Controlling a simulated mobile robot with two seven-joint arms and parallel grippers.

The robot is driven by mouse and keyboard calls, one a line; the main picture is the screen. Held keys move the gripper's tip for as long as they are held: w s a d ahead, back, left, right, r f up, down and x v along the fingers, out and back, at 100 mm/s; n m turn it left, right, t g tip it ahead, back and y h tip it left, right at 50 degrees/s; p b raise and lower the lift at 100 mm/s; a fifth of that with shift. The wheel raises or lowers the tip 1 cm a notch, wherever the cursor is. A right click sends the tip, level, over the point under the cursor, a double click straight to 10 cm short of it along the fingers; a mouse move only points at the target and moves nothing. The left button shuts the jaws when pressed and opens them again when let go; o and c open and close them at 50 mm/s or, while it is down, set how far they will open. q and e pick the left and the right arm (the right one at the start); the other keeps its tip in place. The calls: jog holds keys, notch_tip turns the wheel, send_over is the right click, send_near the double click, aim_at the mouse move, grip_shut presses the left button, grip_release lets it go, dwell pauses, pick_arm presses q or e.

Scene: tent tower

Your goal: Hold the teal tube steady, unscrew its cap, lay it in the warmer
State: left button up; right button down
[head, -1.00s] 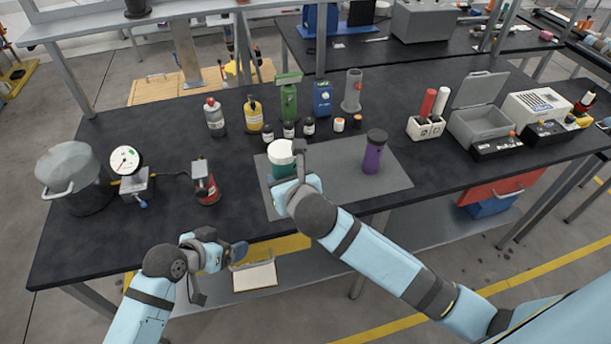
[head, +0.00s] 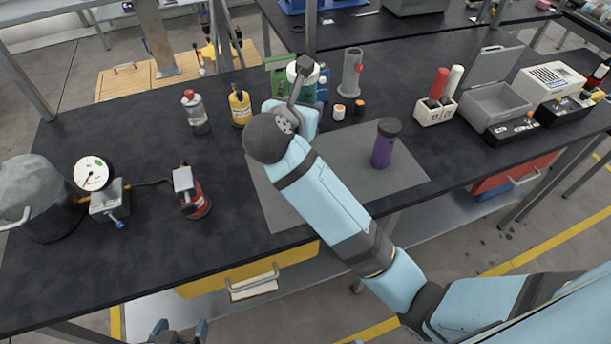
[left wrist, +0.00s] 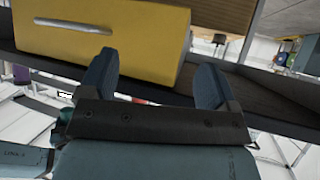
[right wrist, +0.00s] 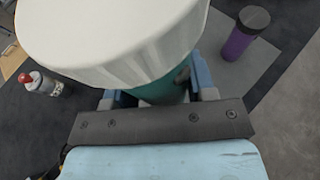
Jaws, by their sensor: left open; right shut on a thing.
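The teal tube with its wide white cap (head: 298,72) is in my right gripper (head: 302,92), off the grey mat. In the right wrist view the white cap (right wrist: 115,35) fills the top, and the teal body (right wrist: 160,90) shows between the fingers below it. The cap is on the tube. My left gripper (left wrist: 153,85) is open and empty below the bench's front edge, facing a yellow drawer (left wrist: 110,35). It shows only partly at the bottom of the head view. A grey box with a raised lid (head: 495,103), apparently the warmer, stands on the right.
A purple bottle (head: 385,145) stands on the grey mat (head: 275,200). Several bottles and a grey cylinder (head: 351,72) stand behind. A white holder (head: 434,112) with two tubes is left of the grey box. A gauge (head: 92,173) and red burner (head: 192,190) are at left.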

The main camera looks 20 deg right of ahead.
jog(key=shift+w+a+r+m+h, duration=0.1)
jog(key=shift+w+r+m+h, duration=0.05)
jog(key=shift+r+m+h, duration=0.2)
jog(key=shift+f+g, duration=0.1)
jog(key=shift+g, duration=0.2)
notch_tip(320, 180, down, 18)
jog(key=shift+f+p, duration=0.2)
jog(key=shift+p, duration=0.5)
jog(key=shift+f, duration=0.5)
